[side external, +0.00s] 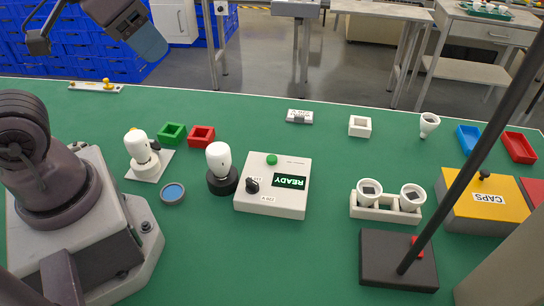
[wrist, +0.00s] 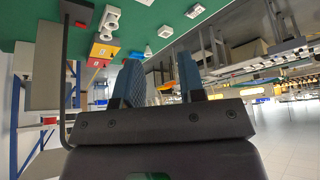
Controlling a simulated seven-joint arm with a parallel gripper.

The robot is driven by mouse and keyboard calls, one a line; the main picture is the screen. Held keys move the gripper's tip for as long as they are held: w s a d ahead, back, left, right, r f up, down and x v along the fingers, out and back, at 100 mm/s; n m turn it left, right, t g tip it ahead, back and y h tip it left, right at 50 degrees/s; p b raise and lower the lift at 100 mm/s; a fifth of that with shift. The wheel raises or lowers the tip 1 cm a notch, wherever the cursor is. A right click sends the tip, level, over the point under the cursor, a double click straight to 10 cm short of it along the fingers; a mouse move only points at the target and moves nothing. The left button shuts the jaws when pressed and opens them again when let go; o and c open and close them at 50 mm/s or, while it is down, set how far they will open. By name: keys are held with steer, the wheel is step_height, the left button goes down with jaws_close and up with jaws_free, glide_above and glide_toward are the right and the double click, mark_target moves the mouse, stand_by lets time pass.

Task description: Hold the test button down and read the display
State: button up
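The white test box (side external: 272,205) stands on the green table, mid-view in the side external view. A green button (side external: 272,159) is on its far part, and nothing touches it. Its display (side external: 289,181) shows READY in light letters, turned upside down in this view. A black knob (side external: 252,185) is at its left. A white bulb (side external: 219,160) stands upright in a black socket (side external: 222,182) beside the box. My gripper (side external: 150,43) is raised at the upper left, well away from the box. In the wrist view its fingers (wrist: 160,85) are apart with nothing between them.
Another bulb (side external: 138,145) stands on a pale plate at left. Green (side external: 172,132) and red (side external: 202,135) trays sit behind. A white holder (side external: 385,209) with two bulbs, a yellow CAPS box (side external: 484,207) and a dark post base (side external: 398,271) are right.

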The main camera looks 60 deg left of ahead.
jaws_close()
stand_by(1.5)
